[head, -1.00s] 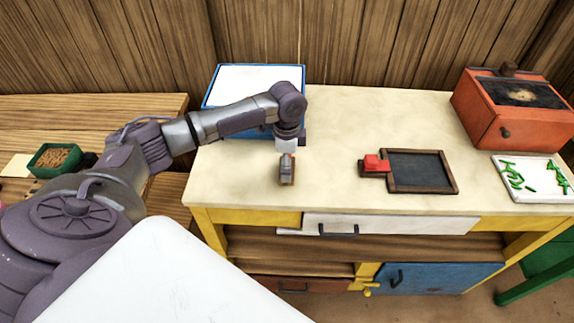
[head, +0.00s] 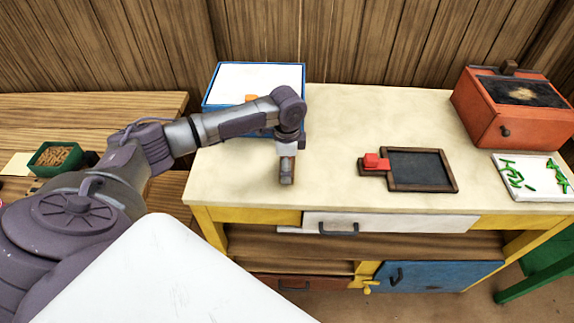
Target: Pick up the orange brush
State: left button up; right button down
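My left gripper (head: 287,150) hangs from the wrist, pointing down over the front left part of the pale tabletop. Just below it is a small brown and grey block-like thing (head: 287,178); the gripper partly covers it, and I cannot tell whether they touch or whether the fingers are apart. I cannot tell whether this is the orange brush. My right gripper is not in view.
The blue box (head: 222,85) stands at the back left. A dark framed board (head: 422,170) with a red block (head: 376,161) beside it lies right of centre. An orange-red box (head: 515,120) and a white tray (head: 510,193) with green pieces are at right. The table middle is clear.

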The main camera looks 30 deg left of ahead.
pick_arm(q)
jog(key=r, duration=0.3)
jog(key=r+b, duration=0.1)
jog(key=shift+w+d+r, duration=0.15)
jog(key=shift+d, duration=0.15)
jog(key=w+d+r+b, duration=0.1)
jog(key=w+d+r, duration=0.1)
jog(key=d+r, duration=0.4)
jog(key=d, duration=0.5)
jog(key=shift+r+b, duration=0.35)
jog(key=shift+b, duration=0.05)
